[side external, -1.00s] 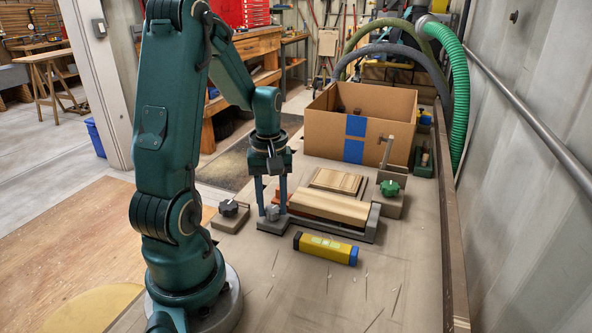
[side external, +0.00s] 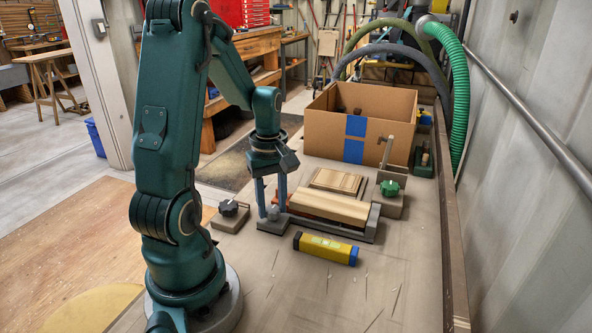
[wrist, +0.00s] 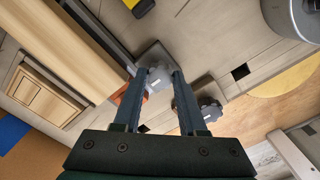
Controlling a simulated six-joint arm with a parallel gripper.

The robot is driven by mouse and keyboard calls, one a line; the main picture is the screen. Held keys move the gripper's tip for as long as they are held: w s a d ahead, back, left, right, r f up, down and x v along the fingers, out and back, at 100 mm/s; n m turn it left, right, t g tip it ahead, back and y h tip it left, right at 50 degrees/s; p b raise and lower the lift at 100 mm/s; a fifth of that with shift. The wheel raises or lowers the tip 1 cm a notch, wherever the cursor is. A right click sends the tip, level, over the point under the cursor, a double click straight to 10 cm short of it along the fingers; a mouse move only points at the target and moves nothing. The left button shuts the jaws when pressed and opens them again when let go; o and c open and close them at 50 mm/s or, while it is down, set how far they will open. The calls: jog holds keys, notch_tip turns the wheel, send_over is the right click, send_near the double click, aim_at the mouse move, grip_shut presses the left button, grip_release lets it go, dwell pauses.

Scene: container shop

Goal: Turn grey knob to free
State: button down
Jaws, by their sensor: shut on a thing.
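The grey knob (side external: 273,213) stands on a flat grey base at the left end of a fixture holding a wooden block (side external: 329,206). It also shows in the wrist view (wrist: 158,80), between my fingertips. My gripper (side external: 272,209) points straight down, its two blue-grey fingers shut on the knob from opposite sides. In the wrist view my gripper (wrist: 160,75) partly covers the knob's edges. The knob's marking is too small to read.
A black knob (side external: 229,208) on its own base stands close at left. A green knob (side external: 390,187) is at right. A yellow level (side external: 325,249) lies in front. A cardboard box (side external: 381,112) with blue tape stands behind. The front right bench is clear.

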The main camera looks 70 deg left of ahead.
aim_at(273, 208)
jog(key=shift+c, duration=2.3)
grip_release()
jog(key=shift+r, duration=0.1)
jog(key=shift+r, duration=2.5)
